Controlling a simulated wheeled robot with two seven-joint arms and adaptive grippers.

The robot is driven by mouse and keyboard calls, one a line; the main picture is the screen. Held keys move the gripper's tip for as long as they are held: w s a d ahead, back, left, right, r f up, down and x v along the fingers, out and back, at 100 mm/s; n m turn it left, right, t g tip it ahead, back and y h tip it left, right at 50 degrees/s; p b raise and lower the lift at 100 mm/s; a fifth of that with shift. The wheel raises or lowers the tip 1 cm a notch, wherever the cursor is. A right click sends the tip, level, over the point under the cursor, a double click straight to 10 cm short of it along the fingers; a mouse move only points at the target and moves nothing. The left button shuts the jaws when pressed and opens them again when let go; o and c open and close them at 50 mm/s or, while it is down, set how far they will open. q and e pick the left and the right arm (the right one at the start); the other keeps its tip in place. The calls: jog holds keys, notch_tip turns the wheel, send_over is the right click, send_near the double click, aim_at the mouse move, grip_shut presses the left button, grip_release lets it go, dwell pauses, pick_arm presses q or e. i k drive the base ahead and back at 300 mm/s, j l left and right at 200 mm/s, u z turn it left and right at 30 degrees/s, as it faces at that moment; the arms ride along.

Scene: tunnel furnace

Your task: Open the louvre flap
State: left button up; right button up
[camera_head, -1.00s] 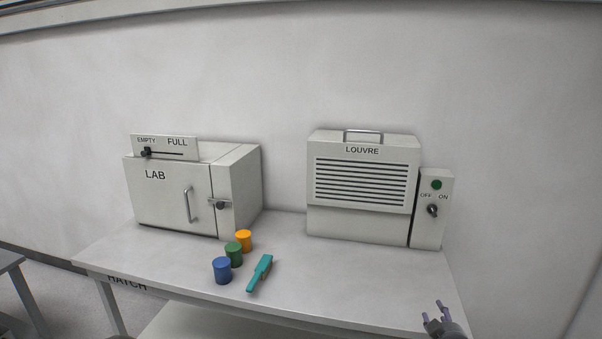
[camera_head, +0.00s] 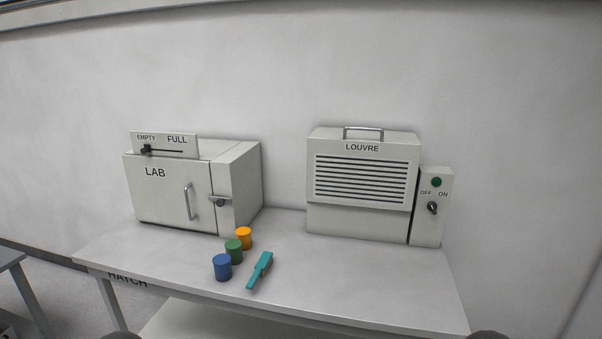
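The louvre unit (camera_head: 320,222) is a pale box at the back right of the table, labelled LOUVRE. Its front flap (camera_head: 312,180) has dark horizontal slats and looks closed, lying against the front of the box. A metal handle (camera_head: 363,129) stands at the top edge of the unit. Neither gripper shows in the head view. Only dark rounded parts, likely of my arms, show at the bottom edge, so no gripper touches the unit in view.
A switch box (camera_head: 428,228) with a green light and an OFF/ON knob stands right of the louvre unit. The LAB box (camera_head: 160,205) stands at left. Blue (camera_head: 222,268), green (camera_head: 234,252) and orange (camera_head: 243,238) cylinders and a teal tool (camera_head: 260,270) lie between. The table's front right (camera_head: 370,285) is clear.

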aim_at(382, 174)
jog(key=i+j, duration=0.9)
jog(key=i, duration=0.05)
